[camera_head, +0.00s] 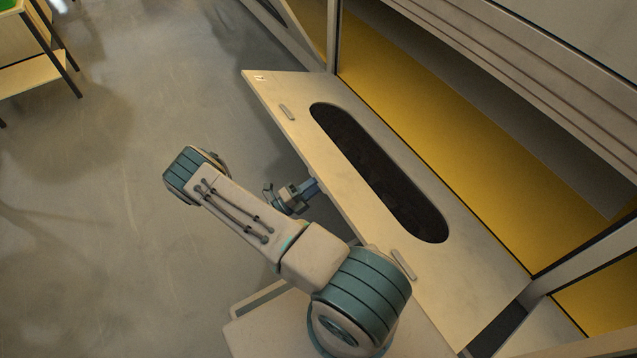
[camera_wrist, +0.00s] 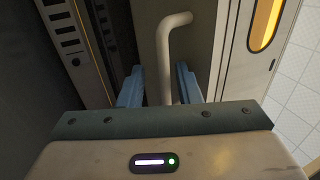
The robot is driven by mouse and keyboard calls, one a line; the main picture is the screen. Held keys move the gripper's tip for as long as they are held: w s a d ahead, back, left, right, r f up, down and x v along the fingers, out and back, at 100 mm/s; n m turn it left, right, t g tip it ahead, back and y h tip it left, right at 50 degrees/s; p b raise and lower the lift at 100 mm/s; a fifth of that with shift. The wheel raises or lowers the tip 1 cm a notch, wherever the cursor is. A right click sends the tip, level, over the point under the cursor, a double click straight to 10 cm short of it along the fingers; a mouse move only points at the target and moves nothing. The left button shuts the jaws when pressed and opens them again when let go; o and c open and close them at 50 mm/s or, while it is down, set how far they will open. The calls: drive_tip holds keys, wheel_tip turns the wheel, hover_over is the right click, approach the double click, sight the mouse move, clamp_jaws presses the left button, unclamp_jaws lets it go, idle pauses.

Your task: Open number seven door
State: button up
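A cream door panel (camera_head: 290,95) with a dark oval window (camera_head: 378,172) fills the middle of the head view. A small label (camera_head: 260,77) sits at its upper left corner, too small to read, so I cannot confirm the number. My gripper (camera_head: 305,192) is at the left side of this panel, partly hidden by my arm. In the wrist view, a pale bent bar handle (camera_wrist: 166,62) stands between the two blue fingers of my gripper (camera_wrist: 160,80). The fingers are open around it, with visible gaps. I cannot tell how far the door is open.
Yellow surfaces (camera_head: 440,100) show behind the panel, beside grey frame posts (camera_head: 590,250). A small table (camera_head: 30,75) stands at the upper left, and the grey floor (camera_head: 110,230) at left is clear. The wrist view shows a slotted dark panel (camera_wrist: 75,45) and a yellow oval window (camera_wrist: 265,25).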

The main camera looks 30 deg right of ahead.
drive_tip(key=p+v, duration=0.2)
drive_tip(key=v, duration=1.1)
drive_tip(key=shift+a, duration=0.35)
drive_tip(key=shift+d+f, duration=0.1)
